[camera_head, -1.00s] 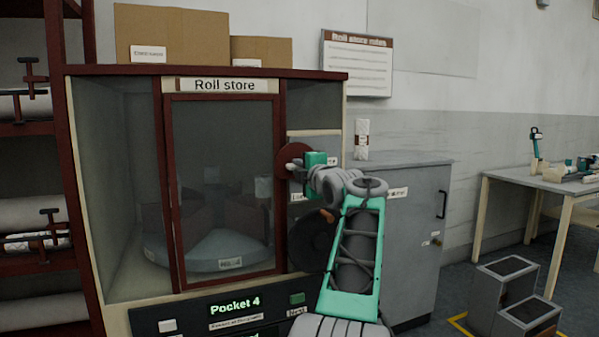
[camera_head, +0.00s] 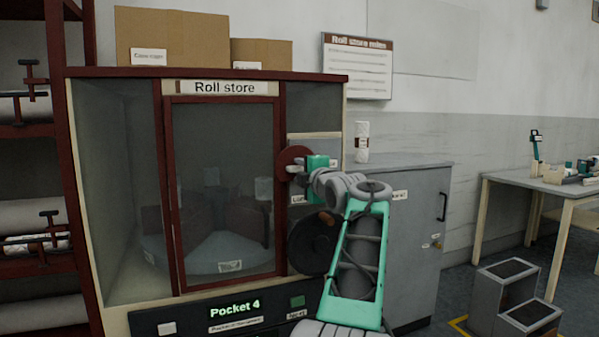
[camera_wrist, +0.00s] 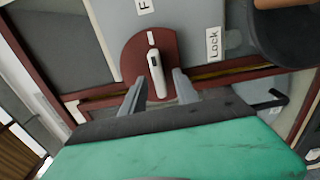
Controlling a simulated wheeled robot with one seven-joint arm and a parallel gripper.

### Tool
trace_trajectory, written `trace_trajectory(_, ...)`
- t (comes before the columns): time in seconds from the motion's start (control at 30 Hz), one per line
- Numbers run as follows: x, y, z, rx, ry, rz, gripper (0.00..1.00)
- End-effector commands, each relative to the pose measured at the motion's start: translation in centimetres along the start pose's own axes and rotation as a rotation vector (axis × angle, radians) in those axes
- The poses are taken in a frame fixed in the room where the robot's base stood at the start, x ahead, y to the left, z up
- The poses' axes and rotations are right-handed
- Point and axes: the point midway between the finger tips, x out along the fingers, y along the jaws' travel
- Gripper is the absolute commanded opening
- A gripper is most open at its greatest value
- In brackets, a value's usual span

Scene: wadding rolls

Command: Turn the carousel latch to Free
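The carousel latch is a pale lever (camera_wrist: 157,75) on a dark red round plate (camera_wrist: 132,60) in the wrist view. A "Lock" label (camera_wrist: 213,43) is beside the plate, and a label starting with "F" (camera_wrist: 145,6) is at the top edge, cut off. My gripper (camera_wrist: 159,82) is open, with one finger on each side of the lever and visible gaps between. Contact cannot be told. In the head view my gripper (camera_head: 305,166) is at the red plate (camera_head: 291,153), hiding most of the lever.
The roll store door (camera_head: 222,190) is shut left of the latch. A black round wheel (camera_head: 312,243) sits just below my gripper. A panel reading "Pocket 4" (camera_head: 235,307) is lower down. A grey cabinet (camera_head: 415,240) stands at the right, beside my arm.

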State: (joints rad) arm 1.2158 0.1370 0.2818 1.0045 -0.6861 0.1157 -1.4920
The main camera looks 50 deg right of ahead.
Motion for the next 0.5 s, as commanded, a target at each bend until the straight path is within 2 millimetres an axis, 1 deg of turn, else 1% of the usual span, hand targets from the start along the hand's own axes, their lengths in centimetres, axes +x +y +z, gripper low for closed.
trace_trajectory(0.03,-1.1,0.1,0.1,-0.002,-0.003,0.002,0.36)
trace_trajectory(0.1,-2.6,0.1,0.1,-0.002,-0.004,0.002,0.36)
trace_trajectory(0.23,-5.2,0.2,0.1,-0.002,-0.005,0.003,0.36)
trace_trajectory(0.33,-6.3,0.1,0.1,-0.001,-0.003,0.002,0.36)
trace_trajectory(0.5,-6.7,0.0,0.0,0.000,-0.001,0.001,0.36)
